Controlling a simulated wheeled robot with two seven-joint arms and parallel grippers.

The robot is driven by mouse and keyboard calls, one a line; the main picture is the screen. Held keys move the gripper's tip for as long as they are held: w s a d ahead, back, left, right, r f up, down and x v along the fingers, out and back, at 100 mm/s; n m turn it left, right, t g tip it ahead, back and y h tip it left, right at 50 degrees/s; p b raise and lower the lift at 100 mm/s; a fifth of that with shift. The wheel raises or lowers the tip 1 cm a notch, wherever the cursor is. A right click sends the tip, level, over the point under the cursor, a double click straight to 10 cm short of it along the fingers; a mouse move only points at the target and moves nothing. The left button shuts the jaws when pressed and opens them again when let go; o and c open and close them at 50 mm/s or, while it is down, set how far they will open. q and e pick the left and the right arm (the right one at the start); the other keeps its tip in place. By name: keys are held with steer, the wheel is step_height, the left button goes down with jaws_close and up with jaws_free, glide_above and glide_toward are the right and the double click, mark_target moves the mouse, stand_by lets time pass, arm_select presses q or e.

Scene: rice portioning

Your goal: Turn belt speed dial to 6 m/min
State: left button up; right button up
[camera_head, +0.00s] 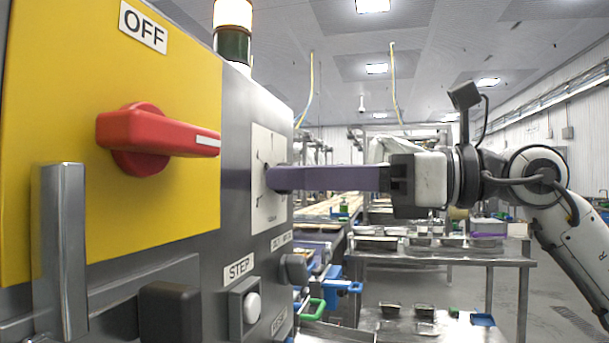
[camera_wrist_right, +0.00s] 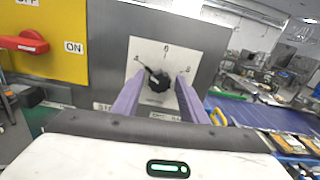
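The belt speed dial is a black round knob (camera_wrist_right: 157,84) on a white scale plate (camera_wrist_right: 145,50) in the right wrist view. Its pointer leans to the upper left, toward the left-hand mark. The mark at the top looks like a 6, but the figures are small. My right gripper (camera_wrist_right: 162,78) is open, with its purple fingers on either side of the knob. Whether a finger touches it I cannot tell. In the head view the right gripper (camera_head: 270,178) reaches in from the right to the plate (camera_head: 268,215), and its fingers hide the knob. My left gripper is not in view.
A red switch handle (camera_head: 150,137) sits on a yellow panel (camera_head: 60,50) left of the plate. A STEP button (camera_head: 252,306) and another dark knob (camera_head: 294,268) stick out below. A metal table (camera_head: 450,257) with trays stands beyond, to the right.

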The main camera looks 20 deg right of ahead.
steer(key=c, duration=0.7)
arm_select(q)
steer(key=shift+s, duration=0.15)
arm_select(e)
steer(key=shift+c, duration=0.2)
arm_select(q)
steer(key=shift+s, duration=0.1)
arm_select(e)
steer(key=shift+m, duration=0.3)
arm_select(q)
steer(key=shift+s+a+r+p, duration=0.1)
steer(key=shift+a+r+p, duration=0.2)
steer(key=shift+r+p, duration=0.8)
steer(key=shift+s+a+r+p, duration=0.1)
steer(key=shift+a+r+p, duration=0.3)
steer(key=shift+p, duration=1.2)
arm_select(e)
steer(key=shift+w+m, duration=0.1)
steer(key=shift+m, duration=5.5)
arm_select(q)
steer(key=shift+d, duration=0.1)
arm_select(e)
steer(key=shift+f, duration=0.1)
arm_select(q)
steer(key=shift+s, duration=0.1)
